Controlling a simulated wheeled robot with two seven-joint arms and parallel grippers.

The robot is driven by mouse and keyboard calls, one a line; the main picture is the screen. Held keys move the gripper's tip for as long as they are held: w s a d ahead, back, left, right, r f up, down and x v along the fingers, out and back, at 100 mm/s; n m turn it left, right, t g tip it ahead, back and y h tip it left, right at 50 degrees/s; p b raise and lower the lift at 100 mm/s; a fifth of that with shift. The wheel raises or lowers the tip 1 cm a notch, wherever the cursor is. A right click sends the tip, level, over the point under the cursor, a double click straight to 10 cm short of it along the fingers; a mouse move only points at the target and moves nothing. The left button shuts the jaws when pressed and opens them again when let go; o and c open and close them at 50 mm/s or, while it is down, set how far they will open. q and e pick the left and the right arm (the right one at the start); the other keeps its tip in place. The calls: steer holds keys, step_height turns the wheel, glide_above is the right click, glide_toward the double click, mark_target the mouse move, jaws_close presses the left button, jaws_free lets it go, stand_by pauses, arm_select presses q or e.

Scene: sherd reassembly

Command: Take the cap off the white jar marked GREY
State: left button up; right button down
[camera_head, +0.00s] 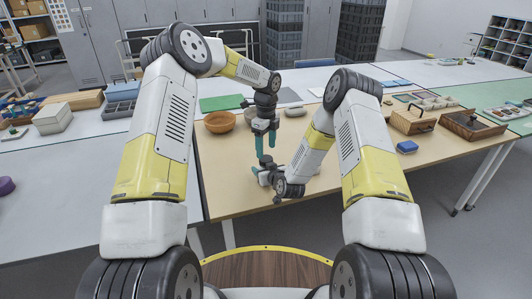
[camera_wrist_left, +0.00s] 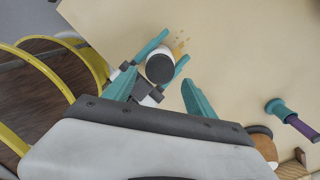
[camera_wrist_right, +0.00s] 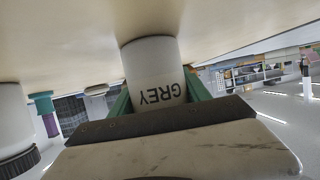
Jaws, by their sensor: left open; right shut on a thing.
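The white jar marked GREY (camera_wrist_right: 152,70) stands on the table between the teal fingers of my right gripper (camera_wrist_right: 156,92), which is shut on its body. The picture is upside down there, and the jar's cap end is hidden behind the gripper. In the left wrist view the jar's dark round cap (camera_wrist_left: 160,68) faces the camera. My left gripper (camera_head: 265,148) points down above the right gripper, open and empty. In the left wrist view its fingers (camera_wrist_left: 158,84) lie either side of the jar's line, apart from the cap.
Another white jar with a dark ridged cap (camera_wrist_right: 15,130) stands close by. A teal tool with a purple handle (camera_wrist_left: 290,118) is nearby.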

mark_target(266, 158)
arm_select(q)
step_height(266, 158, up, 3)
steer(key=m, duration=0.3)
steer(key=shift+f, duration=0.1)
step_height(266, 158, down, 8)
steer(key=shift+r, duration=0.25)
steer(key=shift+c, duration=0.3)
jaws_close()
steer(key=n, duration=0.3)
steer(key=shift+o, duration=0.6)
jaws_free()
